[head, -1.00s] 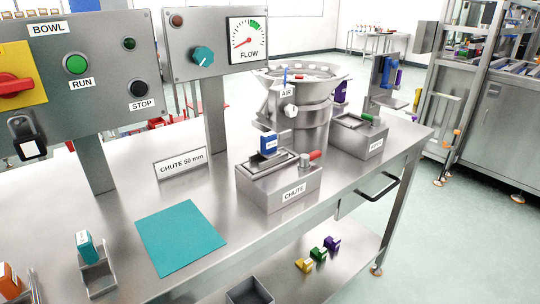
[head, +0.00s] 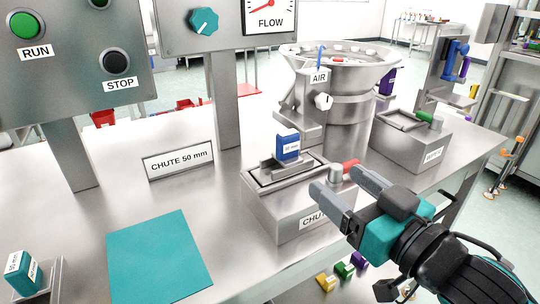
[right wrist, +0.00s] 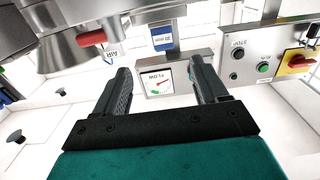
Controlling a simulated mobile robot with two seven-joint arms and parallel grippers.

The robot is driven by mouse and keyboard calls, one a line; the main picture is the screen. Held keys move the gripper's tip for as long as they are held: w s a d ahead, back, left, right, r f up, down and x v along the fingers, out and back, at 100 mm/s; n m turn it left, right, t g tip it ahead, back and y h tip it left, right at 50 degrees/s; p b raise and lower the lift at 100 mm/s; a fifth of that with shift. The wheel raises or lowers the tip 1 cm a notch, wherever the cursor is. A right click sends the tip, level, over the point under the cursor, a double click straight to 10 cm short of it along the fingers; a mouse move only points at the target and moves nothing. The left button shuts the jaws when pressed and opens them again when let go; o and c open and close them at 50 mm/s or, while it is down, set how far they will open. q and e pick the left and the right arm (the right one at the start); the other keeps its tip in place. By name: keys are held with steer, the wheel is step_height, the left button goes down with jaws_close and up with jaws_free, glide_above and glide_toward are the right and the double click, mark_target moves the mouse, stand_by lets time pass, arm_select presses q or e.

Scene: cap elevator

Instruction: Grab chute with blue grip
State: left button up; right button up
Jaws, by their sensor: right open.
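The chute with the blue grip (head: 288,148) sits in the steel holder labelled CHUTE (head: 290,215) on the bench, its blue block standing upright with a white label. The blue grip also shows in the right wrist view (right wrist: 162,40), ahead of and between the fingers. My right gripper (head: 335,179) is open and empty, in front of and to the right of the blue grip, near the holder's red-handled clamp (head: 345,165). It partly covers the holder's label. In the right wrist view both fingers (right wrist: 158,78) are apart with nothing between them. My left gripper is not in view.
The vibratory bowl (head: 338,85) stands behind the holder, and a second holder with a green handle (head: 410,135) is to the right. Control panels (head: 75,60) rise at the back left. A teal mat (head: 160,255) lies bare at the front left.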

mark_target(292, 145)
steer(key=x, duration=0.7)
steer(key=shift+s+a+r, duration=0.1)
steer(key=shift+x, duration=2.95)
steer(key=c, duration=1.3)
steer(key=shift+r, duration=0.1)
